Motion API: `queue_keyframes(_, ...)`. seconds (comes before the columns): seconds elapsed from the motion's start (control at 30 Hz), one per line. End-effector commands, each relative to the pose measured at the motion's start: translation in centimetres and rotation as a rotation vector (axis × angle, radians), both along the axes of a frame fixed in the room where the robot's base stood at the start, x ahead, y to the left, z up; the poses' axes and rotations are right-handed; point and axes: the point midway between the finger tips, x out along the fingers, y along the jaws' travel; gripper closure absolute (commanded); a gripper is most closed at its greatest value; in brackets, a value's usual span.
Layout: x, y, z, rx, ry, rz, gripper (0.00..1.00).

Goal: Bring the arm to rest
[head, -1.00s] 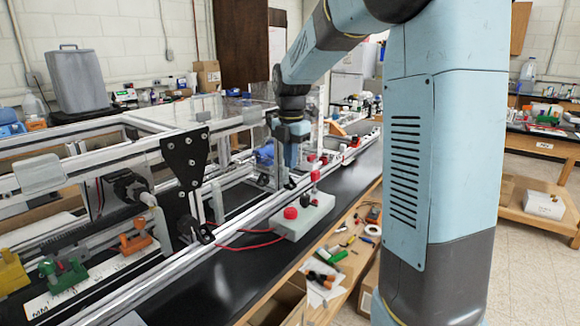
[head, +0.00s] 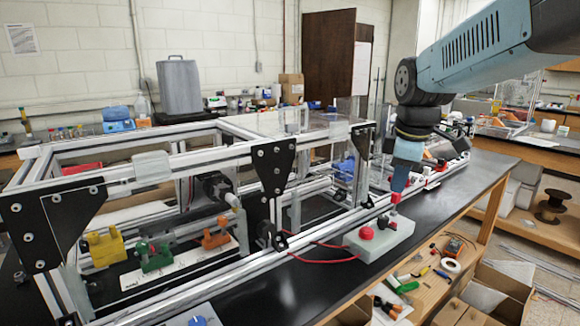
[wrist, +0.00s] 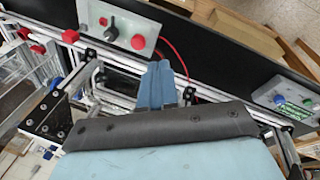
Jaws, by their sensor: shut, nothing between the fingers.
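My arm comes in from the upper right of the head view and hangs down over the aluminium extrusion frame (head: 330,222) and the black bench top. My gripper (head: 397,196) points down close to the grey control box (head: 380,238) with the red button. In the wrist view my gripper (wrist: 157,70) is shut, its blue fingers together and nothing between them. There the frame rails run beneath it and the control box (wrist: 122,27) lies beyond it. I cannot tell whether the fingertips touch anything.
Yellow, green and orange clamps (head: 155,256) sit inside the frame at left. A lower wooden shelf (head: 440,268) holds loose tools and tape. Red cables lie beside the control box. The black bench top (head: 470,190) is clear at right.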

Motion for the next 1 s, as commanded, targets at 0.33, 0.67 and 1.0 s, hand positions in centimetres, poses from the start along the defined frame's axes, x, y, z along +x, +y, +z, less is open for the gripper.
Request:
queue_keyframes(0.33, -8.6, -0.4, -0.1, 0.209, -0.143, -0.617, 1.00)
queue_keyframes(0.67, -13.5, -0.6, -1.6, 0.399, -0.214, -1.016, 1.00)
queue_keyframes(1.0, -14.0, -0.5, -1.9, 0.424, -0.219, -1.067, 1.00)
